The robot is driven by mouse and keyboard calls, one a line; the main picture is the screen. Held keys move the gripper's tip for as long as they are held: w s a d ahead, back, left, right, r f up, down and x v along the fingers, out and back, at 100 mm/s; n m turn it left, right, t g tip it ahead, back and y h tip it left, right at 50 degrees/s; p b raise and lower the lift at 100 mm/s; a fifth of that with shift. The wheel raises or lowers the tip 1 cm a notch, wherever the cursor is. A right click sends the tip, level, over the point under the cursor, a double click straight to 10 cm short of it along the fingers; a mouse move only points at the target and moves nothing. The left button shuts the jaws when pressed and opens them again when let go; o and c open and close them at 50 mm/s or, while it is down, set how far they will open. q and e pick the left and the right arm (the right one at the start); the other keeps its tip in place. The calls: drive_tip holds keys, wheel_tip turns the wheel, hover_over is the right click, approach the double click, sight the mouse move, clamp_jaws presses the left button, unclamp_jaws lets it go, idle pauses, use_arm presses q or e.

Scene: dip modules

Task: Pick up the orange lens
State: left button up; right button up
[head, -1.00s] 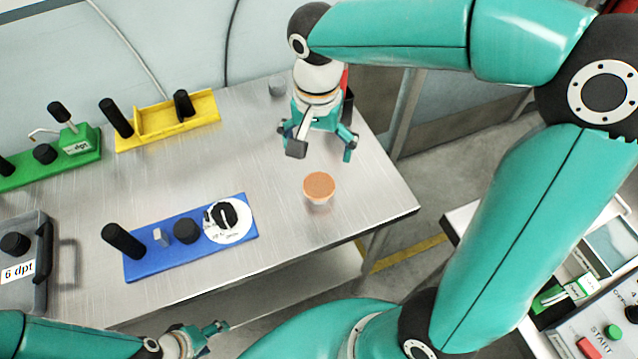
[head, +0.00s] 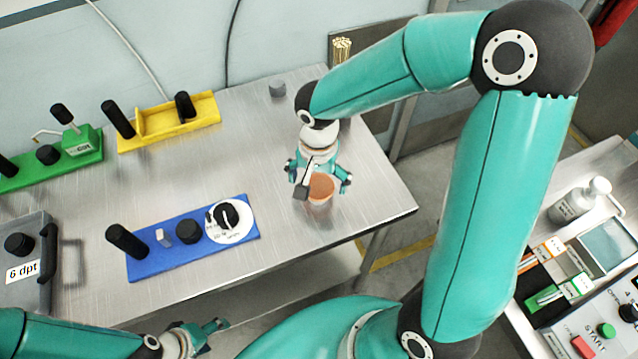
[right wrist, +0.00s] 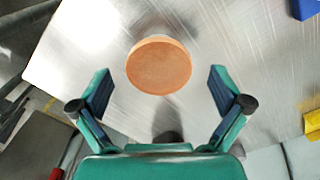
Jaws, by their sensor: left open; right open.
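The orange lens (head: 321,186) is a round disc on top of a small pale stand near the right end of the metal table. In the right wrist view the orange lens (right wrist: 159,65) lies ahead of the fingers, centred between them and just beyond their tips. My right gripper (head: 322,188) is open around or just above it; its fingers (right wrist: 162,78) touch nothing visible. My left gripper (head: 212,330) is open and empty at the bottom, in front of the table's near edge.
The metal table (head: 270,150) also holds a blue base (head: 160,262) with a dial, a yellow holder (head: 165,125), a green device (head: 75,150), a grey case (head: 25,280) and a small grey cylinder (head: 277,88). A second bench with a control panel (head: 600,345) stands right.

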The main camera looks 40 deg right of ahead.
drive_tip(key=c, duration=1)
drive_tip(key=shift+r, duration=0.2)
